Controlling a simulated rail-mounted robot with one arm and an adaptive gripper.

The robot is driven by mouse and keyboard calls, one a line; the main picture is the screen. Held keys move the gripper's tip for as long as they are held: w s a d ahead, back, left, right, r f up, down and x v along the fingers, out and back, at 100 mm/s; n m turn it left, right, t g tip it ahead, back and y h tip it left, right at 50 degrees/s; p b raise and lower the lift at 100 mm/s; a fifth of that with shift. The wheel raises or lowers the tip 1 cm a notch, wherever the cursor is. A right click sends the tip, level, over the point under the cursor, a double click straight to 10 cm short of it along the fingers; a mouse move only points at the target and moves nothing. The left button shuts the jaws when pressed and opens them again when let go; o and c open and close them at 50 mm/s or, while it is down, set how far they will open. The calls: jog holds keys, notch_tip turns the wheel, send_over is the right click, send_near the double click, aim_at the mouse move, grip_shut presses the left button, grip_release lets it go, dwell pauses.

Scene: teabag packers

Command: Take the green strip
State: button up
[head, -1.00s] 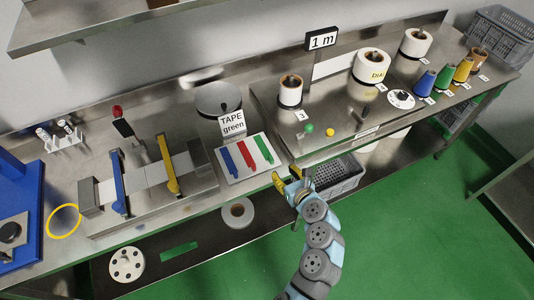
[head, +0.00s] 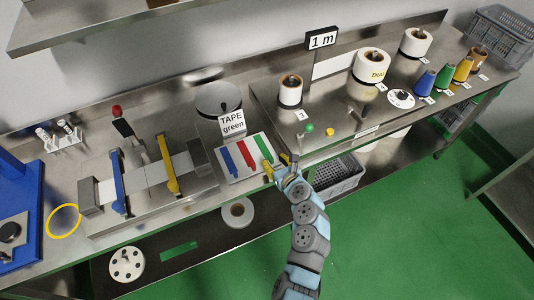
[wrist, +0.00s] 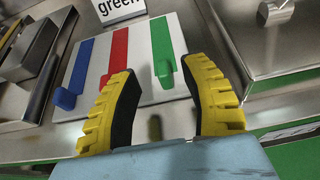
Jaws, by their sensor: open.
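The green strip (head: 263,147) lies on a white board (head: 228,162), to the right of a red strip (head: 245,153) and a blue strip (head: 229,159). In the wrist view the green strip (wrist: 162,50) has a raised tab at its near end, just beyond and between the fingertips, nearer the right finger. My gripper (head: 281,163) is at the near right edge of the board. Its yellow-and-black fingers (wrist: 165,85) are spread open with nothing between them. A sign reading "TAPE green" (head: 232,123) stands behind the board.
A metal fixture with blue and yellow levers (head: 168,165) stands left of the board. A raised steel bench with spools (head: 290,91) and a green knob (head: 309,128) lies to the right. A grey crate (head: 338,174) sits below.

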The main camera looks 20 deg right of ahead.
aim_at(271, 157)
jog(key=x, duration=0.2)
jog(key=shift+w+f, duration=0.25)
jog(key=shift+w, duration=0.05)
jog(key=shift+w+d+f, duration=0.1)
jog(key=shift+w+f, duration=0.05)
jog(key=shift+w, duration=0.6)
grip_shut()
